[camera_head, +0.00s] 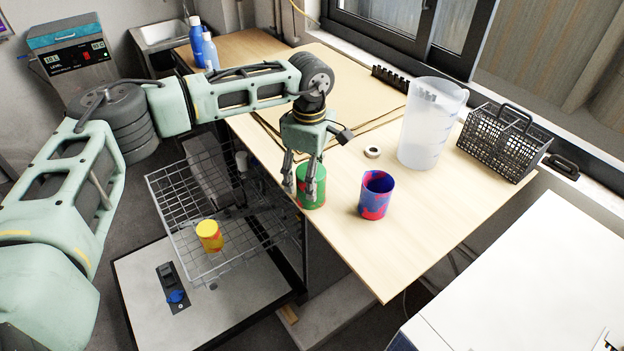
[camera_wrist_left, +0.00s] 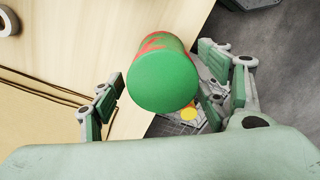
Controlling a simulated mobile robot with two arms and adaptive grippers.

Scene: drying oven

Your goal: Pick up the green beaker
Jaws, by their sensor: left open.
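The green beaker (camera_head: 312,203), green with red patches, stands on the wooden table near its left edge. My left gripper (camera_head: 300,180) is above it with its fingers pointing down, one finger in front of the beaker's side. In the left wrist view, the green beaker (camera_wrist_left: 162,82) shows a plain green end face towards the camera and lies between the spread fingers of my left gripper (camera_wrist_left: 158,102). The gripper is open, and whether a finger touches the beaker cannot be told. My right gripper is not in view.
A blue and red beaker (camera_head: 376,195) stands just right of the green one. A tall translucent jug (camera_head: 428,130), a tape roll (camera_head: 372,152) and a black basket (camera_head: 503,143) stand farther back. Below left, a wire rack (camera_head: 165,190) holds a yellow and red beaker (camera_head: 209,236).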

